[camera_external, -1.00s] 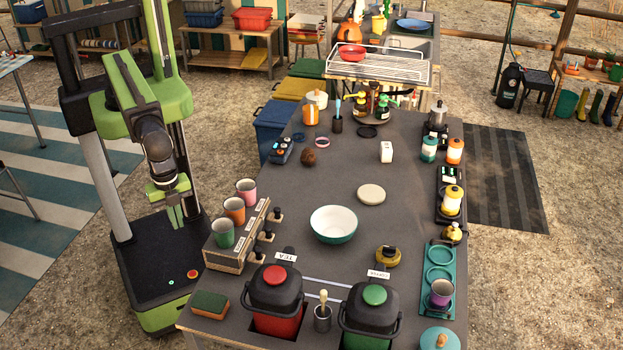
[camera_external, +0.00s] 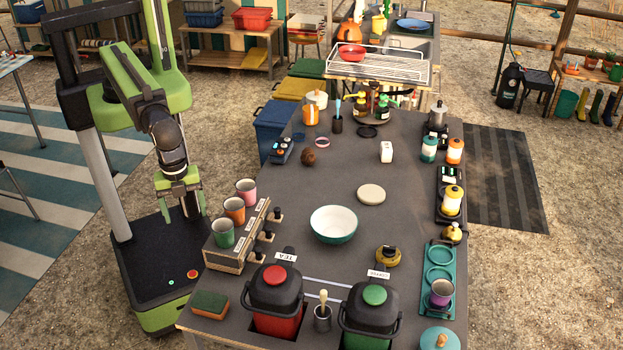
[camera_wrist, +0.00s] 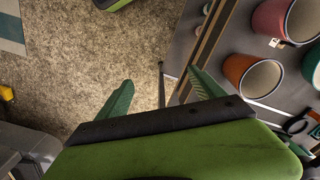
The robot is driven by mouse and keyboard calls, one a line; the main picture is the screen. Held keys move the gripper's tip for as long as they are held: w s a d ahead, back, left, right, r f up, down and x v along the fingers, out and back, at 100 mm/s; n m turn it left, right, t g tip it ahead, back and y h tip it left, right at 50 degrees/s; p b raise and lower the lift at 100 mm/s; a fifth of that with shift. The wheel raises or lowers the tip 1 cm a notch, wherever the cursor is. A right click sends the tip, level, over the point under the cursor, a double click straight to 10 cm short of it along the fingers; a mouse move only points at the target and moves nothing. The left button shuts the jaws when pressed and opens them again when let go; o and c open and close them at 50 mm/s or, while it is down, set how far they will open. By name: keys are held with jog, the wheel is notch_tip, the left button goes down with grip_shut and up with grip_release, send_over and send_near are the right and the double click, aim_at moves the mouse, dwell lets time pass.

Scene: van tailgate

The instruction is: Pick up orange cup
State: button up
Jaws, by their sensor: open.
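The orange cup (camera_external: 234,210) stands upright in the wooden holder (camera_external: 228,261) at the table's left edge, between a pink cup (camera_external: 246,190) and a green cup (camera_external: 223,234). In the wrist view the orange cup (camera_wrist: 235,70) is right of the fingers, with the pink cup (camera_wrist: 272,18) above it and the green cup (camera_wrist: 312,66) at the right edge. My gripper (camera_external: 183,208) is open and empty, left of the holder and apart from the cups.
Black-knobbed hooks (camera_external: 267,236) stick out from the holder's right side. A sponge (camera_external: 210,303) and a red-bodied tea container (camera_external: 276,300) are nearer the camera. A white-and-green bowl (camera_external: 334,223) stands mid-table. The table's left edge lies between my base and the cups.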

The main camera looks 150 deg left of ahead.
jog(key=w+a+r+m+p, duration=0.4)
jog(key=a+r+m+p, duration=0.8)
jog(key=r, duration=0.3)
jog(key=b, duration=1.3)
send_near(235, 213)
jog(key=shift+n, duration=0.3)
jog(key=s+f, duration=0.1)
jog(key=f, duration=0.1)
jog(key=s+a+f, duration=0.1)
jog(key=f, duration=0.2)
jog(key=s+f, duration=0.1)
jog(key=f, duration=0.1)
jog(key=shift+s+a+f, duration=0.15)
jog(key=shift+a+f, duration=0.1)
jog(key=shift+a, duration=0.05)
jog(key=shift+r+p, duration=0.1)
jog(key=shift+p, duration=0.2)
jog(key=f+b, duration=0.5)
jog(key=shift+w+d+f, duration=0.2)
jog(key=shift+w+d, duration=0.1)
jog(key=shift+d, duration=0.05)
jog(key=shift+r, duration=0.15)
jog(key=c, duration=1.5)
